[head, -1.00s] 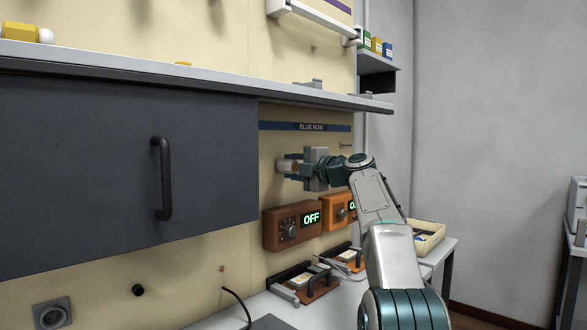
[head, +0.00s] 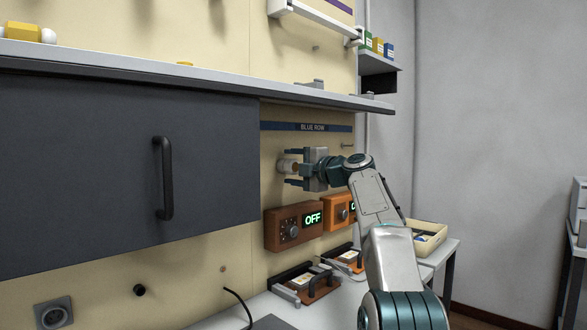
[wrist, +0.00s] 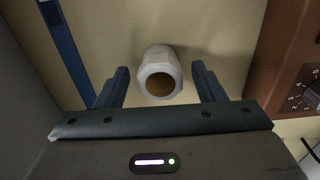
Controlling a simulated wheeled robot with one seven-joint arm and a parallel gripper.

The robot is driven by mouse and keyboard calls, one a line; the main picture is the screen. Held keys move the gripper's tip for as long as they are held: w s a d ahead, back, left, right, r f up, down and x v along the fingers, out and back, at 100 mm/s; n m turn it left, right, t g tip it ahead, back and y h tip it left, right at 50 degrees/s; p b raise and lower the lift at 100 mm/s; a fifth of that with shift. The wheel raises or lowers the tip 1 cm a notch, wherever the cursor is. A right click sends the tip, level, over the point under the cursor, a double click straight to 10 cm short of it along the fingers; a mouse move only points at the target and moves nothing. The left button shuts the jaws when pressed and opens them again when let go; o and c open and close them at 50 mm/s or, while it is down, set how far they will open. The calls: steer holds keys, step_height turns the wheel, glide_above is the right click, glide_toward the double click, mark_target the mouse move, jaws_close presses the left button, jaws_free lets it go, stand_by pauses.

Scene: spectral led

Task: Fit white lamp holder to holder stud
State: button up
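The white lamp holder (head: 286,166) is against the beige panel below the BLUE ROW strip, pointing out from the panel. In the wrist view, the holder (wrist: 153,60) shows a faceted white rim around a brownish round opening. The stud behind it is hidden, so I cannot tell how it is seated. My gripper (head: 290,168) is open around the holder. In the wrist view my gripper's fingers (wrist: 160,75) stand on either side of it with visible gaps, not touching it.
Orange control boxes, one reading OFF (head: 293,225), sit just below my gripper. A shelf (head: 330,99) overhangs above. A dark cabinet (head: 125,165) is at left. A small peg (head: 347,146) sticks out to the right, near my arm. A cream bin (head: 430,238) is at lower right.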

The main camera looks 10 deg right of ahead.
steer(key=b+v, duration=0.4)
steer(key=v, duration=0.9)
steer(key=shift+s+d+b, duration=0.25)
steer(key=shift+s+b, duration=0.1)
steer(key=shift+b, duration=0.05)
